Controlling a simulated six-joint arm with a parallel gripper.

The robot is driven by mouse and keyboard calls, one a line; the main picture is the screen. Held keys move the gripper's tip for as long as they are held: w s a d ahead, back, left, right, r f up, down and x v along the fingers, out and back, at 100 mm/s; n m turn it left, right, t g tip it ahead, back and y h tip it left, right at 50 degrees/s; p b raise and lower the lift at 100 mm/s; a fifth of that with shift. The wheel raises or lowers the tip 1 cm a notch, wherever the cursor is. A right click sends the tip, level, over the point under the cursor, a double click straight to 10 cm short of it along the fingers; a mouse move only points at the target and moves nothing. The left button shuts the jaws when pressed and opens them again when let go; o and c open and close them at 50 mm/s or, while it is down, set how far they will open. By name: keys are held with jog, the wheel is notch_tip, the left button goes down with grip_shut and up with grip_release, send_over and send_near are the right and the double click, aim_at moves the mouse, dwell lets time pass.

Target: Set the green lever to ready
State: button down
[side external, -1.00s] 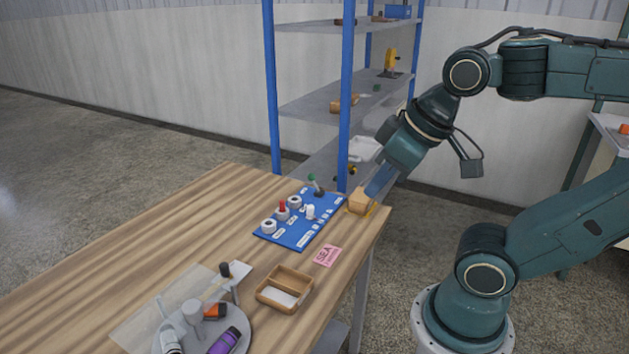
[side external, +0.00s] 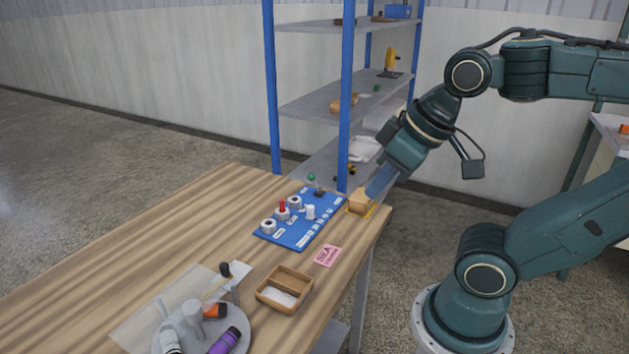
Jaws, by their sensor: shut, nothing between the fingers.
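The green lever (side external: 312,177) is at the far end of the blue panel (side external: 290,238). Its green knob sits on a thin stem that leans up and left from a dark base. Small white labels on the panel are too small to read, so I cannot tell which setting the lever is at. My gripper (side external: 359,207) is shut and low over the table's far right corner, right of the panel. It is apart from the lever, with a bluish section above the tan end. The fingertips are small and hard to make out.
The panel also carries a red-topped control (side external: 282,210), a white knob (side external: 310,212) and round white dials (side external: 268,227). A pink card (side external: 327,256), a wooden tray (side external: 262,297) and a round grey stand (side external: 243,346) with bottles are nearer. The table's left side is clear.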

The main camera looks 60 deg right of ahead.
jog(key=c, duration=2.2)
grip_release()
jog(key=c, duration=1.4)
grip_release()
jog(key=shift+w+r, duration=0.1)
jog(key=shift+c, duration=0.2)
jog(key=shift+o, duration=1.3)
jog(key=shift+w+d+r, duration=0.1)
jog(key=shift+w+r, duration=0.05)
jog(key=shift+w, duration=0.1)
jog(key=w+d+r+n+g+h, duration=0.1)
jog(key=w+d+n, duration=0.1)
jog(key=w+d, duration=0.65)
jog(key=w+d+r+n+g+h, duration=0.15)
jog(key=w+d, duration=0.35)
jog(key=w, duration=0.7)
jog(key=w+d+f+n+g, duration=0.1)
jog(key=w+d+f, duration=0.4)
jog(key=d+f, duration=0.3)
jog(key=w+d+f+n+g, duration=0.1)
jog(key=w+d+f, duration=0.5)
jog(key=d, duration=0.8)
notch_tip(320, 180, down, 3)
jog(key=shift+d+r+n+y, duration=0.1)
jog(key=shift+d+n+y, duration=0.2)
jog(key=shift+n, duration=0.35)
